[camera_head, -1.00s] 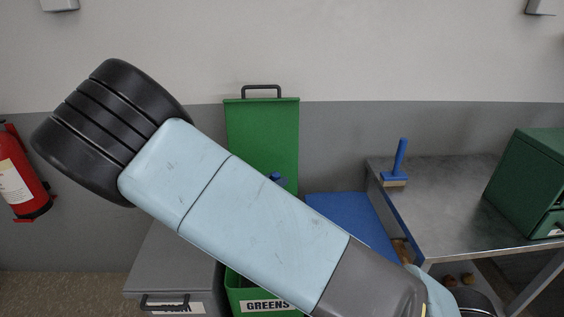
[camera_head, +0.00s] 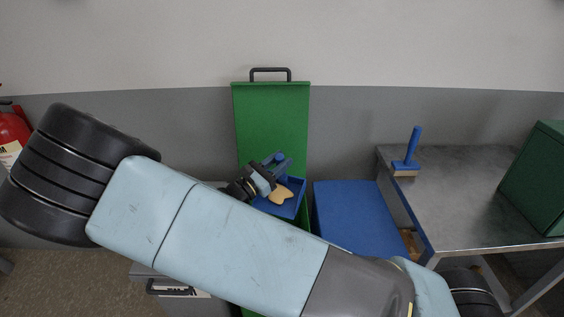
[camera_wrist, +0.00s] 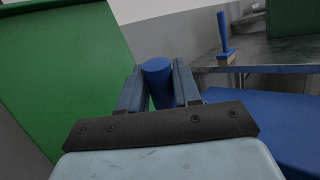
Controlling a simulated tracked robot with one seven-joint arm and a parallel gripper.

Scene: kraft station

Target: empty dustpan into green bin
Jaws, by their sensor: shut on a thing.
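My gripper (camera_wrist: 160,90) is shut on the blue handle (camera_wrist: 158,76) of the dustpan. In the head view the blue dustpan (camera_head: 293,208) is held in front of the raised lid of the green bin (camera_head: 272,125), and a tan piece of debris (camera_head: 281,195) lies in it. My arm crosses in front and hides the bin's body and opening, so I cannot tell how far the dustpan is over it. In the wrist view the green lid (camera_wrist: 60,70) fills the left side.
A blue-lidded bin (camera_head: 355,220) stands right of the green one. A grey bin (camera_head: 172,275) stands at the left, partly hidden. A metal table (camera_head: 450,195) at the right carries a blue brush (camera_head: 412,150) and a green box (camera_head: 540,180). A fire extinguisher (camera_head: 12,130) hangs at far left.

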